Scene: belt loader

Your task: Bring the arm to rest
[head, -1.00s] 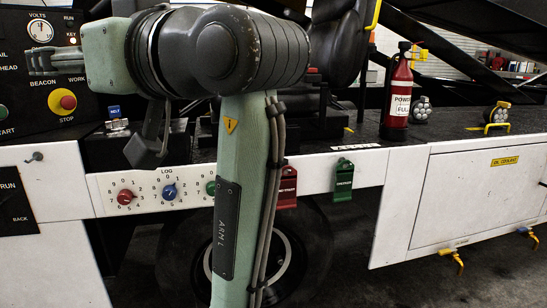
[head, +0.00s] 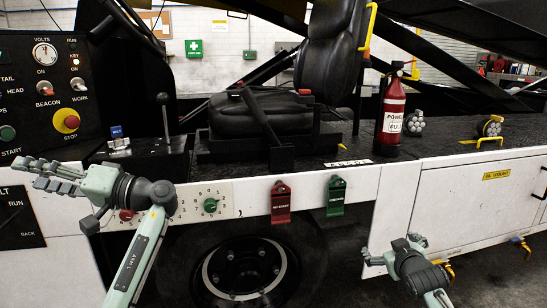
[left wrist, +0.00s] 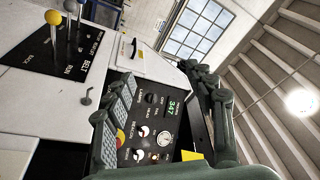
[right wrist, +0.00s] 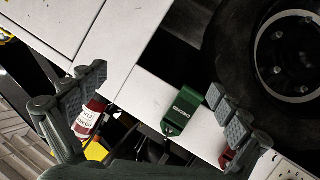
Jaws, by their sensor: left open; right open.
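My left gripper (head: 50,180) is at the left of the head view, in front of the loader's side below the control panel. It is open and empty, pointing left. In the left wrist view its fingers (left wrist: 158,112) stand apart, with the control panel behind them. My right gripper (head: 393,252) is at the lower right of the head view, in front of the white side panel. It is open and empty. In the right wrist view its fingers (right wrist: 152,115) stand wide apart, with the green tag (right wrist: 185,112) seen between them.
The control panel (head: 25,85) with its red stop button (head: 71,122) is at the left. A black seat (head: 328,70), a red extinguisher (head: 393,108), a red tag (head: 281,202) and a green tag (head: 336,196) are on the loader. A wheel (head: 245,270) sits below.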

